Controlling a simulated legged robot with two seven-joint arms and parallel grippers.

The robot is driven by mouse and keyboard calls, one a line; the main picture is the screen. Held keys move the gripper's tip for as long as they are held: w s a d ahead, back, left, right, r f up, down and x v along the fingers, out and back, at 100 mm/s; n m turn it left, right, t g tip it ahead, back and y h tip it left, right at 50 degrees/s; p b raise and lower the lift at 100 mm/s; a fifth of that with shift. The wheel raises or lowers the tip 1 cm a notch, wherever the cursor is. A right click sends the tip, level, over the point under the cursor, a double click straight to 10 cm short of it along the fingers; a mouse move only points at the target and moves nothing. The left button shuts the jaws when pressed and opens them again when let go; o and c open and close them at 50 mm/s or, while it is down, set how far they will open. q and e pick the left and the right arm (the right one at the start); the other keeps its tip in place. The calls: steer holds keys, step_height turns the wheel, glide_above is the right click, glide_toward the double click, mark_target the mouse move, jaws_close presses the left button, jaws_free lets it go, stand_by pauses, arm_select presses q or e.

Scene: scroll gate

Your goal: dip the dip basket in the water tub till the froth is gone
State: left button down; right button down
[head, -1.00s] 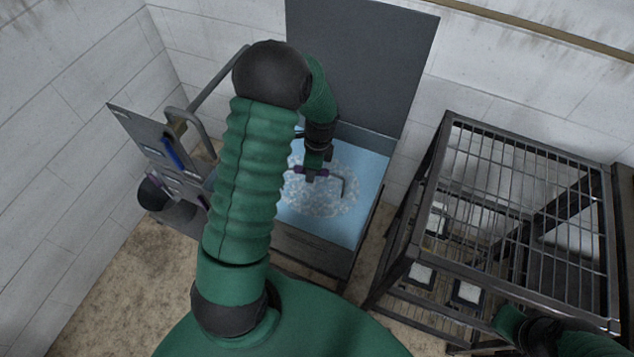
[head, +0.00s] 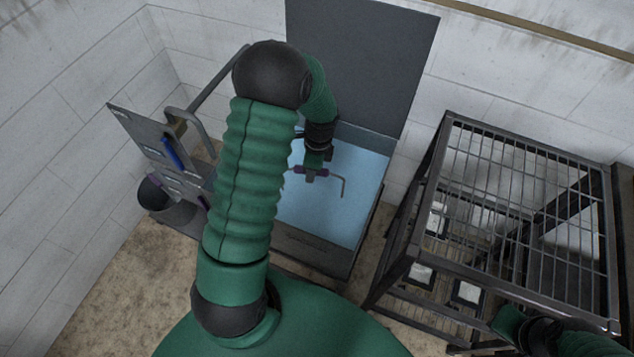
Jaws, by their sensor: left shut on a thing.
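The water tub (head: 355,212) is in the middle, filled with light blue water with a plain surface and no froth showing. My left gripper (head: 312,172) is over the tub, shut on the purple grip of the dip basket (head: 343,187). A thin bent rod of the basket shows to the right of the gripper. The rest of the basket cannot be made out, and my left arm hides the tub's left part. My right arm (head: 540,332) enters at the bottom right; whether its gripper is open or shut cannot be told.
A dark metal rack (head: 520,190) with a barred top and several pale pieces inside stands to the right. A grey panel (head: 365,60) rises behind the tub. At the left are a board with tools (head: 150,140) and a dark bucket (head: 165,200).

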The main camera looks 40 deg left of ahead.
arm_select(q)
steer(key=shift+r, duration=0.1)
step_height(320, 180, up, 22)
steer(key=p, duration=2)
steer(key=shift+p, duration=0.4)
stand_by(0.6)
step_height(320, 180, up, 12)
steer(key=p, duration=1.1)
